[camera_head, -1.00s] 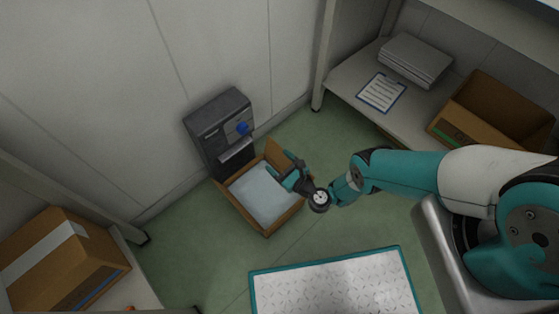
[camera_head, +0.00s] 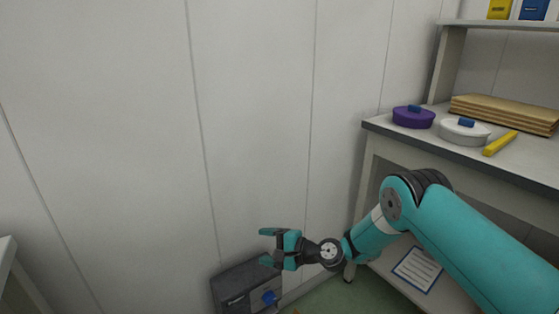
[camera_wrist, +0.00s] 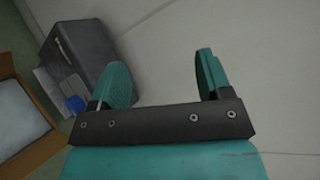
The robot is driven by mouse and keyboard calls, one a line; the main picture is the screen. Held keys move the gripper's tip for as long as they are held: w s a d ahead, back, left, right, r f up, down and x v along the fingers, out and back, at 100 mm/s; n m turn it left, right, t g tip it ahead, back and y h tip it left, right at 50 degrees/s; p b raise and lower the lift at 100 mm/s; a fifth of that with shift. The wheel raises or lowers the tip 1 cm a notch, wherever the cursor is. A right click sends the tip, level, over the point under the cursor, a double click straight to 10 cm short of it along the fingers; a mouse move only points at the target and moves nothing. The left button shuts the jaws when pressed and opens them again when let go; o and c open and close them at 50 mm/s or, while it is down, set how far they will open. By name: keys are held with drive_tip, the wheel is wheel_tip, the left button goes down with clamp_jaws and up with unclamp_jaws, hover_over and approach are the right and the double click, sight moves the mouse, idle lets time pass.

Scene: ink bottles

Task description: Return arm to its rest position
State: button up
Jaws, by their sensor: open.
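My arm reaches in from the lower right in the head view, with my gripper (camera_head: 268,246) at its end in front of the wall, over the grey machine.
A dark grey machine (camera_head: 238,285) with a blue knob stands by the wall; it shows in the wrist view (camera_wrist: 78,55) with an open cardboard box (camera_wrist: 22,137) at left. A shelf unit at right holds a purple round container (camera_head: 413,118) and a white one (camera_head: 462,133).

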drive_tip(key=s+d+r+n+g+h, duration=0.2)
drive_tip(key=s+r+n, duration=0.35)
drive_tip(key=r, duration=0.55)
drive_tip(key=s+d+r+n+g+h, duration=0.25)
drive_tip(key=s+r+n, duration=0.3)
drive_tip(key=r, duration=0.65)
drive_tip(key=s+d+r+n+g+h, duration=0.1)
drive_tip(key=s+d+r+n+h, duration=0.1)
drive_tip(key=s+d, duration=0.45)
drive_tip(key=s+d+r+n+h, duration=0.1)
drive_tip(key=s+d+n+h, duration=0.15)
drive_tip(key=s, duration=0.75)
drive_tip(key=s+d+r+n+g+h, duration=0.1)
drive_tip(key=s+d+r, duration=0.1)
drive_tip(key=s+d, duration=0.45)
wheel_tip(320, 180, up, 21)
drive_tip(key=s+a+p, duration=0.1)
drive_tip(key=a+p, duration=0.1)
drive_tip(key=p, duration=1.9)
drive_tip(key=shift+t, duration=0.25)
